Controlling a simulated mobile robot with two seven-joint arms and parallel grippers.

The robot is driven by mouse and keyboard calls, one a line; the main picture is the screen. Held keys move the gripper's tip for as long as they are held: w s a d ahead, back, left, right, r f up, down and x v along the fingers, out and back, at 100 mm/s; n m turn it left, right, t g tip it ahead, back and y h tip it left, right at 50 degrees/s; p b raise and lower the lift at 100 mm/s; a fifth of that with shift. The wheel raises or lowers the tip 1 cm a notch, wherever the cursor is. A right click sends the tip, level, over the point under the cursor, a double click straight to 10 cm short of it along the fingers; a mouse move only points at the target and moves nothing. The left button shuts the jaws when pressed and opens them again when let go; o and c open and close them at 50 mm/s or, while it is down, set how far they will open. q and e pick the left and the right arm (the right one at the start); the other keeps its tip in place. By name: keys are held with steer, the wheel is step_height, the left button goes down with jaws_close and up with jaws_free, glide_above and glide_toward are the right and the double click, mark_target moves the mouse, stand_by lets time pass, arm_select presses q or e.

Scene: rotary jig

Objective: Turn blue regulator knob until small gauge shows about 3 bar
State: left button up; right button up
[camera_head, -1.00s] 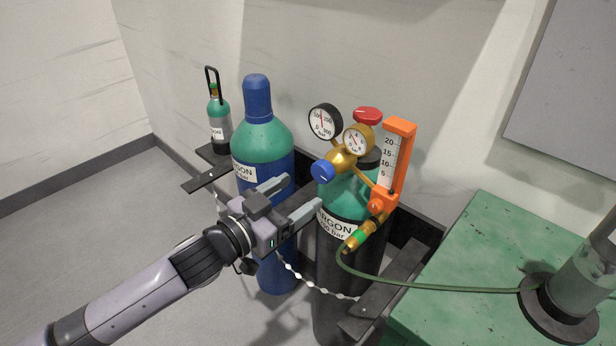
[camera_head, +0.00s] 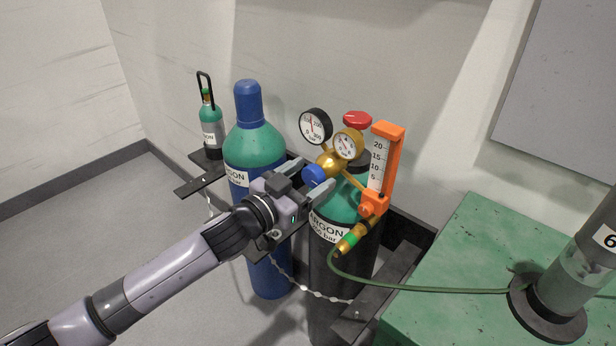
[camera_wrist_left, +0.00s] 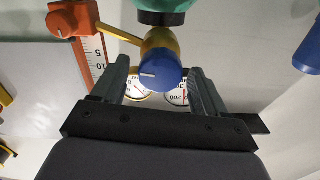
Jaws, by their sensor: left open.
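The blue regulator knob (camera_head: 314,175) sits on the left end of the brass regulator (camera_head: 329,161). My left gripper (camera_head: 312,178) is open, its fingers on either side of the knob. In the left wrist view the knob (camera_wrist_left: 160,72) lies between the two fingertips (camera_wrist_left: 160,80), with gaps that look clear of it; contact cannot be told. A white line marks the knob's face. The small gauge (camera_head: 348,144) faces me at the right of the regulator; its needle is too small to read surely. My right gripper is not in view.
A larger gauge (camera_head: 315,126), a red valve handwheel (camera_head: 357,120) and an orange flowmeter (camera_head: 383,165) crowd the regulator. A blue-green cylinder (camera_head: 252,150) stands close left. A green hose (camera_head: 430,290) runs over the green table (camera_head: 470,240).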

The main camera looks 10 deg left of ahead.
arm_select(q)
steer(key=shift+c, duration=0.3)
steer(key=c, duration=1)
steer(key=shift+m+p, duration=0.3)
steer(key=shift+m, duration=0.4)
steer(key=shift+d, duration=0.1)
steer(key=o, duration=1.1)
steer(key=shift+c, duration=0.2)
steer(key=shift+s, duration=0.1)
steer(key=v, duration=0.7)
